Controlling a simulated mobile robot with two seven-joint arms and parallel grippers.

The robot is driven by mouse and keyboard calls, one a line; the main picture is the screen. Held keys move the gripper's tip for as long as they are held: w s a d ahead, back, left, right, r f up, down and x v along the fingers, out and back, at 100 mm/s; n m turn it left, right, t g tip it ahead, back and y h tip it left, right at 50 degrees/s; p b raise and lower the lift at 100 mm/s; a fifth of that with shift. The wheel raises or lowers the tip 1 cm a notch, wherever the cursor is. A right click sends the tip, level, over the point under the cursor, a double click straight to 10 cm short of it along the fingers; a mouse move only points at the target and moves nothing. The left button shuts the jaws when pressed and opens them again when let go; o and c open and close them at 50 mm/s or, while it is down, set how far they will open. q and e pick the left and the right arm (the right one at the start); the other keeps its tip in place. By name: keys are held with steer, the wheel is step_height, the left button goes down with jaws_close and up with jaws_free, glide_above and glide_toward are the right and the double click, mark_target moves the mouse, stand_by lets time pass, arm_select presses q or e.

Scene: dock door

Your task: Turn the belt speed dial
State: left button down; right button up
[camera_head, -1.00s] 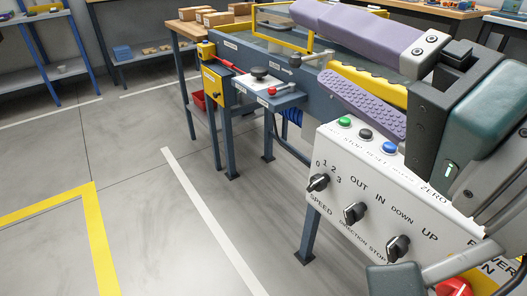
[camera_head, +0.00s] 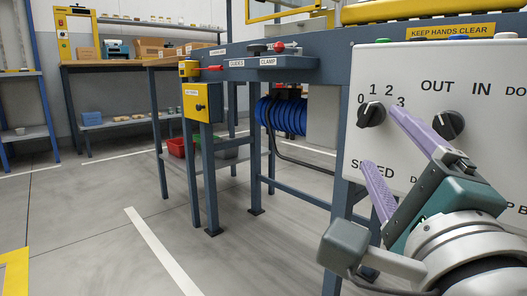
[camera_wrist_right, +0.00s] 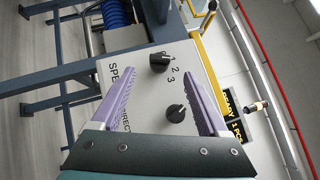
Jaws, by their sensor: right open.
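The belt speed dial (camera_head: 371,114) is a black knob with a light pointer line on the white control panel (camera_head: 400,75), beside the numbers 0 to 3 and above the word SPEED. It also shows in the right wrist view (camera_wrist_right: 159,63), ahead of the fingers. My right gripper (camera_head: 381,150) is open and empty, with two purple ridged fingers below and right of the dial. In the right wrist view the gripper (camera_wrist_right: 162,88) has its fingers spread wide, with the direction knob (camera_wrist_right: 175,113) between them. I see no contact with the dial. My left gripper is out of view.
The direction knob (camera_head: 448,125) sits right of the speed dial, close to the upper finger. Coloured buttons line the panel top. The blue-grey conveyor frame (camera_head: 335,60) and its legs stand behind. A blue coiled hose (camera_head: 282,116) hangs under it. Floor at left is clear.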

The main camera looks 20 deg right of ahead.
mark_target(368, 118)
steer(key=x, duration=1)
steer(key=shift+s+d, duration=0.15)
steer(key=shift+d, duration=0.05)
jaws_close()
